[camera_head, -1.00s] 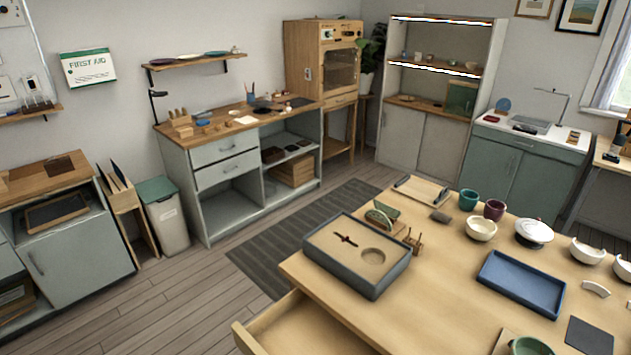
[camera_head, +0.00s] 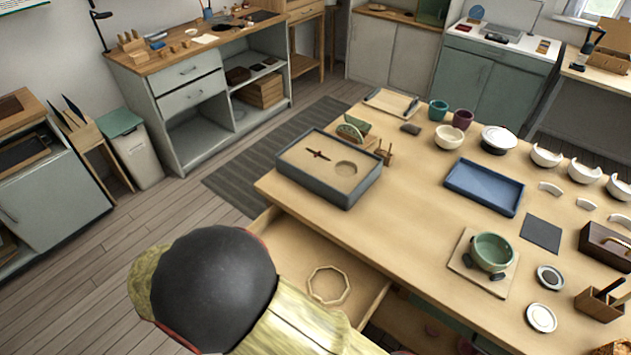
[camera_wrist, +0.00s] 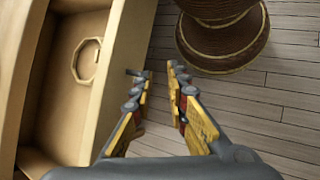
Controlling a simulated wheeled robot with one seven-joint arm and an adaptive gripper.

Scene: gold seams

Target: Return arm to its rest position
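My gripper (camera_wrist: 156,78) shows in the wrist view with its two fingers apart and nothing between them. Wooden floor shows through the gap. The fingers are beside the outer face of the open drawer (camera_wrist: 122,75); whether the left finger touches it I cannot tell. In the head view my arm, a dark round joint and gold-coloured links, fills the bottom left, and my fingers cannot be made out there. The pulled-out drawer (camera_head: 366,283) lies just beyond my arm and holds a pale octagonal ring (camera_head: 328,285). The ring also shows in the wrist view (camera_wrist: 87,60).
The wooden table (camera_head: 400,235) carries a grey-rimmed tray (camera_head: 340,193), a blue tray (camera_head: 484,205), a green bowl (camera_head: 492,250) and several white bowls. A grey cabinet (camera_head: 190,90) and a bin (camera_head: 133,150) stand at the back left. Floor (camera_head: 80,255) left of the drawer is clear.

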